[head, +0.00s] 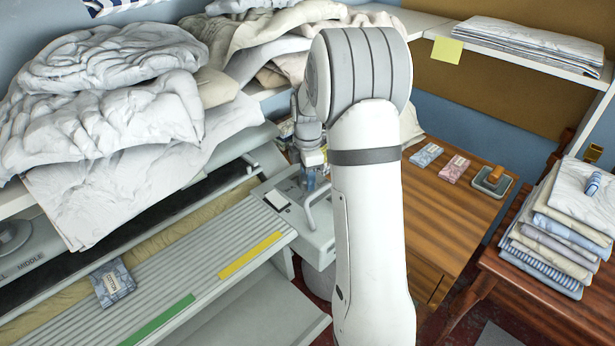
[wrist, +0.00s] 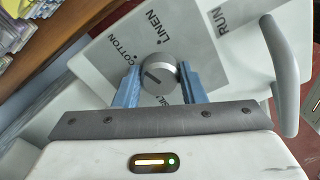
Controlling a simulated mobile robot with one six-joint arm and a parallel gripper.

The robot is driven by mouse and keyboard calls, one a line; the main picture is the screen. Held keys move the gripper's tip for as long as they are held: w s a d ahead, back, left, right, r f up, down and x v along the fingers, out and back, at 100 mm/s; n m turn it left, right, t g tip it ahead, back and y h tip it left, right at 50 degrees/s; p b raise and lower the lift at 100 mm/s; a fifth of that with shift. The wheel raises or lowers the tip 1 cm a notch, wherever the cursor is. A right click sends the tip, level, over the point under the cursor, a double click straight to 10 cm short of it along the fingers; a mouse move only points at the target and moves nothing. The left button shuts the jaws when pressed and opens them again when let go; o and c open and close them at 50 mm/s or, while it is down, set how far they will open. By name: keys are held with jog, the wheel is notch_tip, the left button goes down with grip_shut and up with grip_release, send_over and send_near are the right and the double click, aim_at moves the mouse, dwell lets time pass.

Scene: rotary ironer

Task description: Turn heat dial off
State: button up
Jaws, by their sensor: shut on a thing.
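The heat dial (wrist: 159,72) is a small round grey knob with a dark pointer line, on a grey label plate (wrist: 118,50). COTTON, LINEN and part of a word starting SIL are printed around it. I cannot tell which mark the line points to. My gripper (wrist: 158,78) is shut on the dial, with one blue finger on each side of it. In the head view my gripper (head: 312,172) is at the control end of the ironer (head: 240,225), partly hidden by my arm; the dial cannot be made out there.
Rumpled white linen (head: 110,110) is heaped above the ironer. A wooden table (head: 450,215) with small packets stands right, near a folded linen stack (head: 560,225).

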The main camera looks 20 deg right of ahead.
jog(key=shift+w+a+n, duration=0.1)
jog(key=shift+a+n, duration=0.05)
jog(key=shift+n, duration=0.95)
jog(key=o, duration=0.8)
jog(key=shift+a, duration=0.1)
jog(key=shift+o, duration=1)
jog(key=shift+r, duration=0.1)
notch_tip(320, 180, up, 8)
jog(key=shift+f, duration=0.2)
